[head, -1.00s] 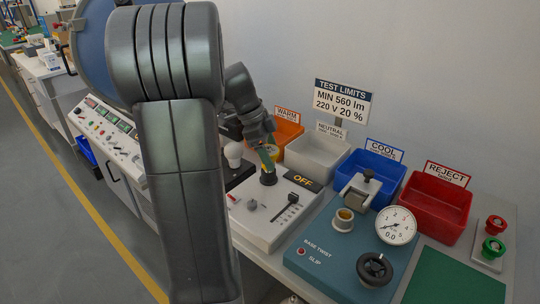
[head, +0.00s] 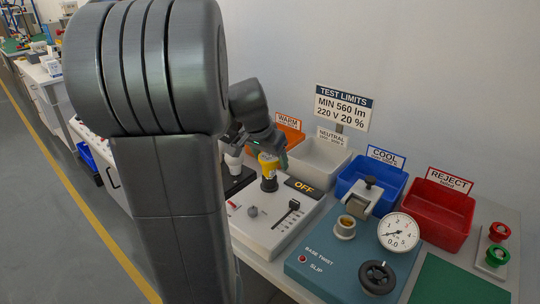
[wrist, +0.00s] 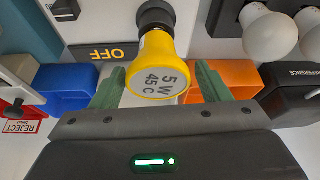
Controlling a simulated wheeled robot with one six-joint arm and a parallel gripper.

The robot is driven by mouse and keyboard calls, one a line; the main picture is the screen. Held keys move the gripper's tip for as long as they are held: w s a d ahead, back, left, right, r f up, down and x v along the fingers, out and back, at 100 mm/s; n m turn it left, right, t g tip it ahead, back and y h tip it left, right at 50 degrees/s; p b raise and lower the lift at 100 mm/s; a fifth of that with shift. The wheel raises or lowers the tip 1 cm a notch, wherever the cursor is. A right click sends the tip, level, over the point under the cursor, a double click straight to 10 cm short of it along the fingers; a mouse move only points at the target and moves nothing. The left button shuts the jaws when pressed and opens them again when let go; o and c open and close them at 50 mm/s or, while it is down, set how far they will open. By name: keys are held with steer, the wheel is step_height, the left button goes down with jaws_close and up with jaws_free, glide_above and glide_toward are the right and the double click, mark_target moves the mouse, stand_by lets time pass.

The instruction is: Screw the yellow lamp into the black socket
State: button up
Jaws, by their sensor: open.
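The yellow lamp (head: 268,160) stands upright in the black socket (head: 269,184) on the white test box. In the wrist view the lamp (wrist: 155,72) shows its grey face marked "5 W 45 C", and its base meets the black socket (wrist: 156,14). How deep the thread sits is hidden. My gripper (head: 277,150) is just above and beside the lamp in the head view. In the wrist view its green fingers (wrist: 160,88) are open, one on each side of the lamp's face, with gaps between; it holds nothing.
An orange bin (wrist: 226,78) and a blue bin (wrist: 68,80) flank the lamp in the wrist view. White bulbs (wrist: 270,36) stand nearby. The box's slider (head: 290,210) and OFF display (head: 304,186) are close to the socket. A teal gauge unit (head: 325,250) stands to the right.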

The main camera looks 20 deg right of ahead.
steer(key=n+p, duration=0.2)
steer(key=n, duration=0.1)
steer(key=shift+r+t+y, duration=0.15)
steer(key=shift+t+y, duration=0.25)
steer(key=shift+w+n+t+y+p, duration=0.1)
steer(key=shift+n+t+y+p, duration=0.25)
steer(key=shift+n, duration=0.65)
steer(key=shift+c, duration=0.2)
